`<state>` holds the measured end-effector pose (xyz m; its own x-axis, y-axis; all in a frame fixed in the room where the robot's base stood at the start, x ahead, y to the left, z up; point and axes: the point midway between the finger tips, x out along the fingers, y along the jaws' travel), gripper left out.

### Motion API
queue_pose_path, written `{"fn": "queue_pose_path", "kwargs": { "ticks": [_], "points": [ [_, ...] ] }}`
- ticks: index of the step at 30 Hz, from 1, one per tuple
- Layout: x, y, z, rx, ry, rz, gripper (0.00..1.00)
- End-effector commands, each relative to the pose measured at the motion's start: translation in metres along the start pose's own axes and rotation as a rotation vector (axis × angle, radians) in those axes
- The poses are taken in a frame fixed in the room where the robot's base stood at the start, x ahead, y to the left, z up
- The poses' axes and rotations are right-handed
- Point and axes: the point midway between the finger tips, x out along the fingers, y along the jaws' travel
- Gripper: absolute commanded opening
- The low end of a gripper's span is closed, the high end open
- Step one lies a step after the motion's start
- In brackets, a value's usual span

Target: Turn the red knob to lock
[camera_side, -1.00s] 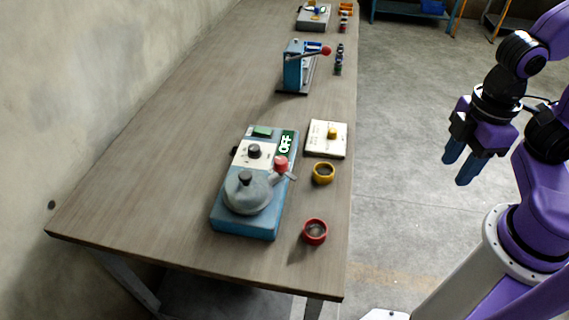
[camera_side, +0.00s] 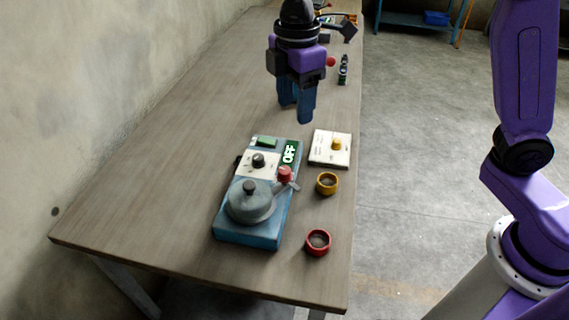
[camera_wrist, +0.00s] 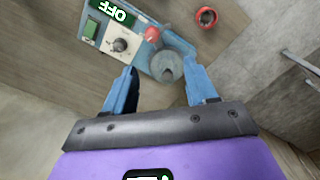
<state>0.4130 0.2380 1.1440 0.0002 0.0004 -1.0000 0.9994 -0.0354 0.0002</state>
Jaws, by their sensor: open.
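The red knob (camera_side: 285,174) sits on a lever at the right side of a blue machine (camera_side: 238,232), beside its grey round drum lid (camera_side: 250,203). A green sign on the machine reads OFF (camera_side: 291,152). My gripper (camera_side: 298,112) is open and empty above the table, behind the machine and apart from it. In the wrist view the red knob (camera_wrist: 152,34) shows at the top, beyond my open fingers (camera_wrist: 160,95). A black dial (camera_wrist: 120,45) and a green button (camera_wrist: 91,30) are left of it.
Another device with a red ball lever (camera_side: 330,61) stands farther back, partly hidden by my gripper. The table's left side is clear.

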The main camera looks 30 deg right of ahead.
Motion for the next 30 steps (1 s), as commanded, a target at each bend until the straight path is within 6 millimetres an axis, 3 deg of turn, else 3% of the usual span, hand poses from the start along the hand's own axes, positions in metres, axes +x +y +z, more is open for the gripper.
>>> {"fn": "queue_pose_path", "kwargs": {
  "ticks": [4,11,30],
  "points": [
    [-0.001,0.018,-0.008,-0.03,-0.001,-0.001,0.57],
    [0.014,0.021,-0.009,-0.037,-0.003,-0.003,0.57],
    [0.131,0.02,-0.008,-0.035,-0.003,-0.003,0.57]
  ]
}}
